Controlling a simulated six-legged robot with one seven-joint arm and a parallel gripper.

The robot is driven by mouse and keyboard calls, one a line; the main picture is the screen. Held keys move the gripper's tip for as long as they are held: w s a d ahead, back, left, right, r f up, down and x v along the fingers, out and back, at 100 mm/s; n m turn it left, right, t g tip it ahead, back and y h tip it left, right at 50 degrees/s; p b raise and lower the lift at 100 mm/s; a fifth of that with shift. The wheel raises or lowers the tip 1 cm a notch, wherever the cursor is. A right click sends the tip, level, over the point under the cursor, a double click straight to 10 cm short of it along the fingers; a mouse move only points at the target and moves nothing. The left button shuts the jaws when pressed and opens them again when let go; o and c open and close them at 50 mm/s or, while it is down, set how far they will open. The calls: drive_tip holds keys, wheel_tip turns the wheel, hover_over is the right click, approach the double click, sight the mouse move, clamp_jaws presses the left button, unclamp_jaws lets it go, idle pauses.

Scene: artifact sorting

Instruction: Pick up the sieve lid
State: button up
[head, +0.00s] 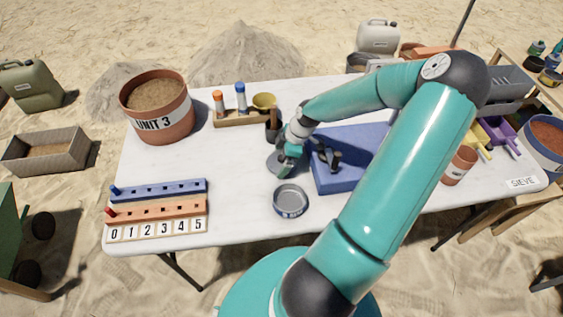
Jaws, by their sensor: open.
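A flat grey disc that looks like the sieve lid (273,165) lies on the white table, left of the blue block. My gripper (284,166) is right over it, pointing down, and hides part of it. The jaws are open, with nothing visibly held. The fingertips are small, and I cannot tell whether they touch the disc. A round grey metal sieve (291,201) with a label on its front stands just in front of the disc.
A blue block (345,180) with a dark object (328,157) is close on the right. A rack with tubes (228,118) and a dark cup (272,132) stand behind. A terracotta pot (158,110) and numbered strips (157,230) are left. The table between them is clear.

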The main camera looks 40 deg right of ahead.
drive_tip(key=c, duration=0.7)
